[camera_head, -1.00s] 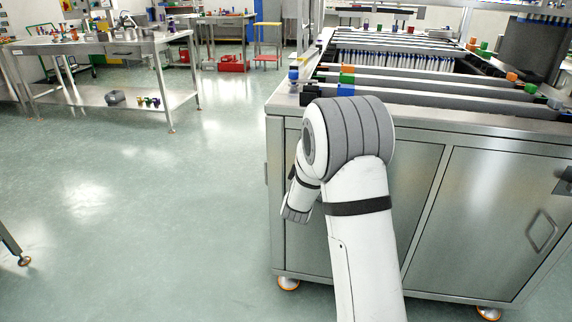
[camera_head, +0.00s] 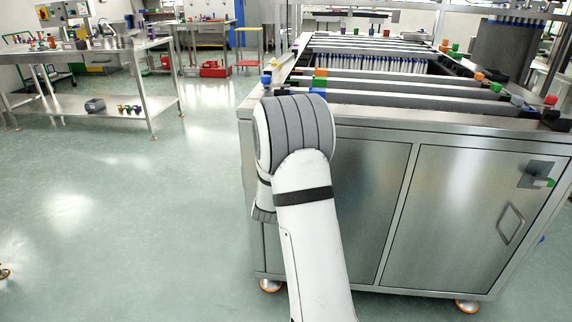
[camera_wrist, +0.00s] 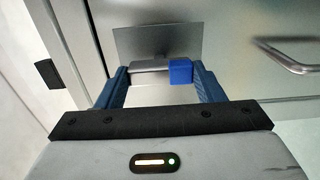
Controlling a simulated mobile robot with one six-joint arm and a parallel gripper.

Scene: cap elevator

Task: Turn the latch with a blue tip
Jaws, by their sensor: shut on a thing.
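In the wrist view, the latch (camera_wrist: 150,66) is a grey bar with a blue tip (camera_wrist: 181,72) at its right end. It sits in front of a square metal plate (camera_wrist: 160,38) on a steel cabinet face. My gripper (camera_wrist: 160,71) has dark blue fingers on the left and right of the latch and is shut on it. The right finger is beside the blue tip. The bar lies about level in this view. In the head view my arm hides the gripper and this latch.
The steel cabinet (camera_head: 345,215) stands in front of my arm. A handle (camera_wrist: 290,58) also shows in the wrist view. Open floor (camera_head: 130,220) lies left.

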